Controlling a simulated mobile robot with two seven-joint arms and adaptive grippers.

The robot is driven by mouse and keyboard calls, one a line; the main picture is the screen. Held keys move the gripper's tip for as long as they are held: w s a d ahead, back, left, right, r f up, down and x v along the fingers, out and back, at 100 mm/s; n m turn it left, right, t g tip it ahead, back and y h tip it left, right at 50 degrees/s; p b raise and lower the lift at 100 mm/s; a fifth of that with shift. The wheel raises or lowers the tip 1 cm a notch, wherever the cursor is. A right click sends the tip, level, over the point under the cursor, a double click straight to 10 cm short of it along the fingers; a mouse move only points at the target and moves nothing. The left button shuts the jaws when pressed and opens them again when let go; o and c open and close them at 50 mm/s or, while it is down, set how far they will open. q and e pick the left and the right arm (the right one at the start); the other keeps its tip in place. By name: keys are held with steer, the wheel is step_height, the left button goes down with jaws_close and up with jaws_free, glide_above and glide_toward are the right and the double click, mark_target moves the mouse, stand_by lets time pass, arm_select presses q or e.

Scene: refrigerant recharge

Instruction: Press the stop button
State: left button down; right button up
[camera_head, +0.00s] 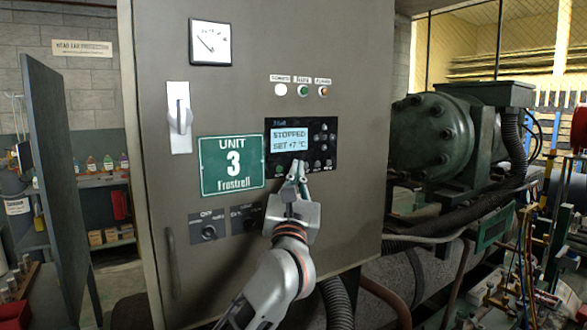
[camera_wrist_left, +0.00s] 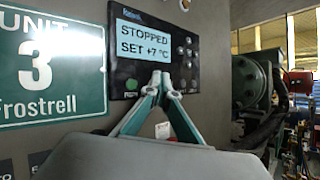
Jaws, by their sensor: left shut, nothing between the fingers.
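The control panel (camera_head: 318,140) is a black unit on the grey cabinet door. Its lit display (camera_head: 284,139) reads "STOPPED SET +7 °C", also legible in the left wrist view (camera_wrist_left: 143,41). A green button (camera_wrist_left: 131,84) shows at the panel's lower left. Several small dark buttons lie right of the display. My left gripper (camera_head: 297,167) is shut and empty, with its fingertips at the panel's lower edge just below the display. In the left wrist view its fingertips (camera_wrist_left: 161,78) hide part of the bottom row, including any stop button there. I cannot tell whether they touch the panel.
Indicator lamps (camera_head: 303,90) and a gauge (camera_head: 210,43) are above. A green compressor (camera_head: 435,130) with hoses stands at right. An open door panel (camera_head: 55,180) stands at left.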

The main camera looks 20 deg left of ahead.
arm_select(q)
steer(key=shift+d, duration=0.1)
steer(key=shift+s+d+p, duration=0.3)
steer(key=shift+s+d, duration=0.15)
steer(key=shift+d, duration=0.05)
steer(key=shift+d, duration=0.1)
steer(key=s+d, duration=0.1)
steer(key=d, duration=0.1)
steer(key=s+d+p, duration=0.1)
steer(key=s, duration=0.1)
steer(key=shift+d, duration=0.4)
stand_by(0.6)
